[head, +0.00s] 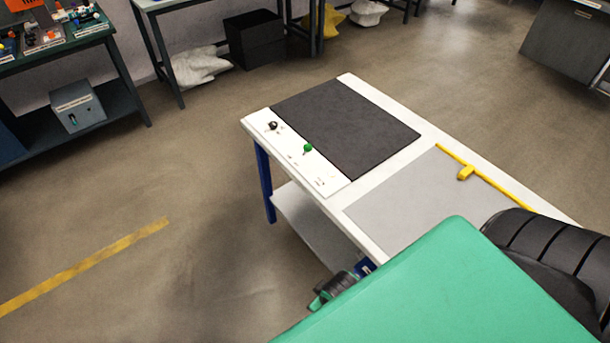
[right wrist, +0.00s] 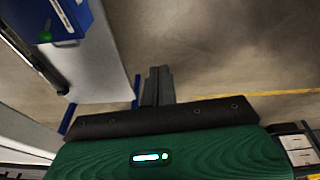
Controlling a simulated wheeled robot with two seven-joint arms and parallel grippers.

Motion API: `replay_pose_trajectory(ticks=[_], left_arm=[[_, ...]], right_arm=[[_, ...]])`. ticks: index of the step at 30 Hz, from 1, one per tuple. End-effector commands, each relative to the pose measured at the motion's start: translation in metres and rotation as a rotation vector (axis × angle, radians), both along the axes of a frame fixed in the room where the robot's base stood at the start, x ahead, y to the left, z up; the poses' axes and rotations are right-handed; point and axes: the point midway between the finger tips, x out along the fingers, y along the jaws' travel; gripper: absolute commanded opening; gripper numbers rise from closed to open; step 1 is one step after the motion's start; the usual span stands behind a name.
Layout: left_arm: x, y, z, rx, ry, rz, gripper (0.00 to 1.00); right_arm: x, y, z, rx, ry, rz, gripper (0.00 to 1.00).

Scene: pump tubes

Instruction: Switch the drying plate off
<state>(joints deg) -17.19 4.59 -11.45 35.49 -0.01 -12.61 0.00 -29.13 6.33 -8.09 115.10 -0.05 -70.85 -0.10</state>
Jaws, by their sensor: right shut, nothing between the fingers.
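The drying plate (head: 345,125) is a dark grey, flat square set in the top of a white bench. A white control strip (head: 325,182) runs along its left side. The strip carries a black knob (head: 273,126) and a green knob (head: 308,148); their exact settings are too small to read. My right gripper (right wrist: 157,85) shows in the right wrist view, shut and empty, over the floor beside the bench and away from the knobs. My left gripper is not in view.
A light grey panel (head: 405,205) lies on the same bench, with a yellow bar (head: 466,172) along its far side. The bench's lower shelf (head: 310,225) is below. My green arm covers the lower right of the head view. Open floor (head: 200,230) lies left of the bench.

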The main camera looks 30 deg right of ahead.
Motion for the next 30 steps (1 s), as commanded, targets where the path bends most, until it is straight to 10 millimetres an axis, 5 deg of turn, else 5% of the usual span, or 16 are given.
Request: replay_pose_trajectory(ticks=[12,23,30], left_arm=[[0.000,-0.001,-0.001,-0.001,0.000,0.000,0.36],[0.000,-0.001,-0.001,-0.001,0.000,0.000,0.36],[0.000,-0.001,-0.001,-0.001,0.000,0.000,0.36]], right_arm=[[0.023,-0.004,0.119,-0.126,-0.094,0.196,0.00],[0.092,-0.012,0.128,-0.471,-0.162,0.625,0.00],[0.175,-0.039,0.129,-0.909,-0.141,1.027,0.00]])
